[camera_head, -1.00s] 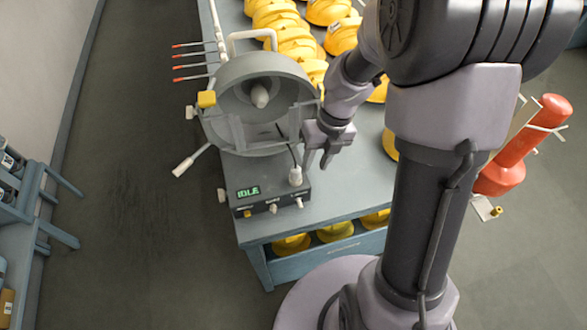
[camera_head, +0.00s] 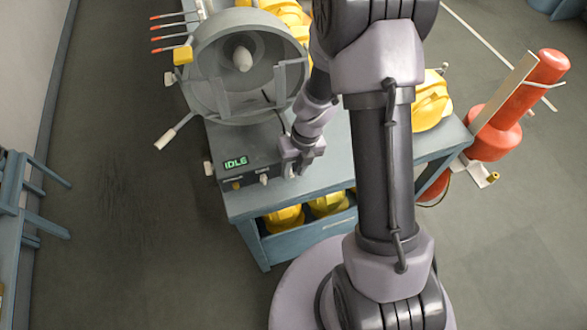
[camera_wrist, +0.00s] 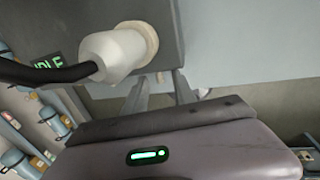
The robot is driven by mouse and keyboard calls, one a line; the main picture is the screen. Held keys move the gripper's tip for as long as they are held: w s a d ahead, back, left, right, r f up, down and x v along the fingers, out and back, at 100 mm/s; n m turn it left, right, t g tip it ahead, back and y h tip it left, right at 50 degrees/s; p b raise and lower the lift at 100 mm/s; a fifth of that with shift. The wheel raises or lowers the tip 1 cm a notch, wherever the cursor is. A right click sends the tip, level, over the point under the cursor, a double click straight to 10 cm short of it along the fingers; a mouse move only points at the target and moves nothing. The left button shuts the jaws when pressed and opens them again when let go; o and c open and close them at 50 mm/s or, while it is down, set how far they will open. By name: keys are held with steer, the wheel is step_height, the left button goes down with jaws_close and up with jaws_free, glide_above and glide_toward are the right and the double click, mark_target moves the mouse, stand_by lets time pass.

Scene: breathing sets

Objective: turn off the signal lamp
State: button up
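A dark grey control box (camera_head: 238,172) with a green "IDLE" display (camera_head: 236,162) stands at the table's front corner. Small knobs sit on its front face, including a white one (camera_head: 264,179). No part is clearly recognisable as a signal lamp. My gripper (camera_head: 291,170) is at the box's right end, fingers down and apart, with nothing seen between them. In the wrist view a white round plug (camera_wrist: 112,56) with a black cable stands on a grey face just before the fingers (camera_wrist: 160,92). The display shows there at the left edge. Contact cannot be told.
A large grey round housing (camera_head: 212,92) stands behind the box. Yellow helmets (camera_head: 432,102) lie on the blue-grey table (camera_head: 345,160), with more on the shelf (camera_head: 283,218) below. A red cylinder (camera_head: 545,66) on a stand is to the right.

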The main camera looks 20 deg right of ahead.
steer(key=shift+c, duration=0.4)
jaws_close()
steer(key=r+p, duration=0.1)
steer(key=p, duration=0.2)
steer(key=shift+w+r+g+p, duration=0.2)
steer(key=shift+g+p, duration=0.2)
steer(key=shift+p, duration=0.65)
steer(key=shift+w+f+p, duration=0.1)
steer(key=shift+f+p, duration=0.1)
steer(key=shift+p, duration=1.05)
steer(key=shift+f+g, duration=0.3)
steer(key=shift+o, duration=0.4)
jaws_free()
